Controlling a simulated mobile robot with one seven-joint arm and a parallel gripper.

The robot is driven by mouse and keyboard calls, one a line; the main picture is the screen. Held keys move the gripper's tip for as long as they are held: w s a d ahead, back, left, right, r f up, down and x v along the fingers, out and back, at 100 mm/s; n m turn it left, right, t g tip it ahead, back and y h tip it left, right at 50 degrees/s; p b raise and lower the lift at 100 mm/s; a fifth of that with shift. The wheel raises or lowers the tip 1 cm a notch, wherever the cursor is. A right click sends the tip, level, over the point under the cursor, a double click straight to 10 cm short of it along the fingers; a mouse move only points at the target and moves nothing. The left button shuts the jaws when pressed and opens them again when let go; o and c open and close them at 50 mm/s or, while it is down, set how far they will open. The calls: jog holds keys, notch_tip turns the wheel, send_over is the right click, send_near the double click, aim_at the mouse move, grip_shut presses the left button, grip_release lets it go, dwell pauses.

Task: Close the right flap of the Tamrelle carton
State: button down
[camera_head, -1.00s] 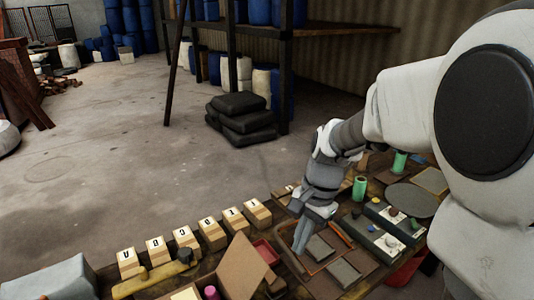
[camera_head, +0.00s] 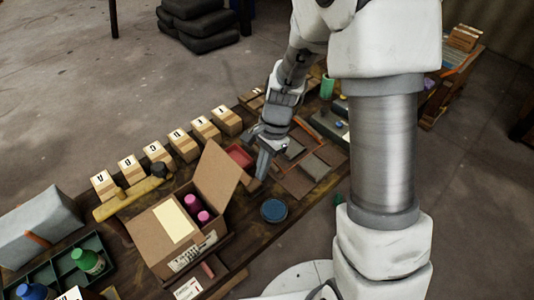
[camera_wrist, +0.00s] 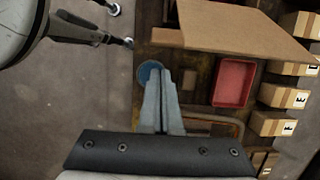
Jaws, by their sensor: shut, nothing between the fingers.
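The Tamrelle carton (camera_head: 178,238) is a brown cardboard box on the bench, with print on its front side. Its right flap (camera_head: 217,176) stands up and leans outward to the right. The open right half shows pink-capped bottles (camera_head: 198,210) inside; the left half is covered by a flap with a pale label. My gripper (camera_head: 262,178) is shut and empty, pointing down, to the right of the raised flap and apart from it. In the wrist view, my gripper (camera_wrist: 161,125) is below the brown flap (camera_wrist: 245,30), with a gap between.
A blue round dish (camera_head: 274,210) lies right of the carton. A red tray (camera_head: 240,157) lies behind the flap. Several lettered blocks (camera_head: 160,152) line the back edge. A green tray (camera_head: 60,262) with bottles stands at left.

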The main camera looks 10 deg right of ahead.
jog(key=shift+s+a+r, duration=0.35)
jog(key=shift+a+r, duration=0.2)
jog(key=shift+r, duration=0.05)
jog(key=shift+s+a+r, duration=0.35)
jog(key=shift+a+r, duration=0.2)
jog(key=shift+r, duration=0.05)
jog(key=shift+r+p, duration=0.1)
jog(key=shift+p, duration=0.25)
